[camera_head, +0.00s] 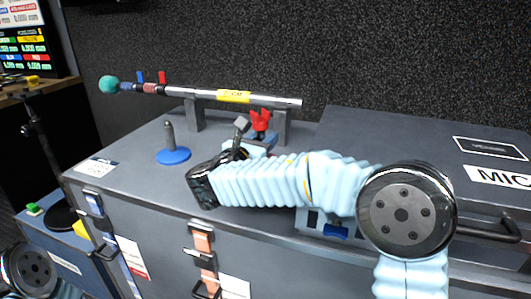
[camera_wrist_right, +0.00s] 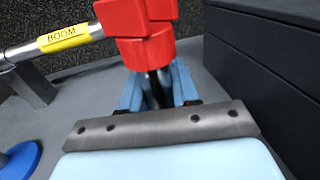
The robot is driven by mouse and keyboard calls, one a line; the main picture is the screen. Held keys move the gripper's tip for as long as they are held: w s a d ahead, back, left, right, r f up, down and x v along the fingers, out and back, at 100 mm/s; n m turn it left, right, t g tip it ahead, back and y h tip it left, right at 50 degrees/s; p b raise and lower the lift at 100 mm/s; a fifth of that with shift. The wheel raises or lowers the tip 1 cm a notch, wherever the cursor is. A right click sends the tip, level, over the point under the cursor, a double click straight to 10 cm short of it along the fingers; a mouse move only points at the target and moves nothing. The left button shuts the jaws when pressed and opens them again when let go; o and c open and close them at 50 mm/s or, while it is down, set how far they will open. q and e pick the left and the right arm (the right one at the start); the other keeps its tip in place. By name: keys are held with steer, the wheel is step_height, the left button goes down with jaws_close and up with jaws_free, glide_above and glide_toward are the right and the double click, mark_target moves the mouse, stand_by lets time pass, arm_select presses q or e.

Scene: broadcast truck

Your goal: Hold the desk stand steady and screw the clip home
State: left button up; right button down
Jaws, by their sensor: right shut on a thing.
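The desk stand (camera_head: 174,156) has a round blue base and a short grey upright post. It stands on the left part of the grey case top, and part of its blue base shows in the right wrist view (camera_wrist_right: 20,160). The red clip (camera_head: 260,121) is to its right, near the boom's right support. In the right wrist view the red clip (camera_wrist_right: 148,35) sits above a dark neck, upright between the pale blue fingers. My right gripper (camera_wrist_right: 157,92) is shut on the clip, apart from the stand. My left gripper is out of view.
A silver boom pole (camera_head: 205,94) with a teal end lies across two grey supports behind the stand. A raised dark case (camera_head: 400,150) borders the right side. The case top around the stand is clear. A screen (camera_head: 25,40) stands at far left.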

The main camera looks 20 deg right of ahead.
steer(key=shift+w+d+f, duration=0.15)
steer(key=shift+f, duration=0.85)
steer(key=shift+w+d+f, duration=0.1)
steer(key=shift+f, duration=0.85)
steer(key=c, duration=0.8)
jaws_free()
steer(key=shift+f, duration=0.15)
steer(key=shift+r, duration=0.25)
steer(key=b+v, duration=0.1)
steer(key=v, duration=1.1)
steer(key=shift+f, duration=0.1)
steer(key=shift+a, duration=0.1)
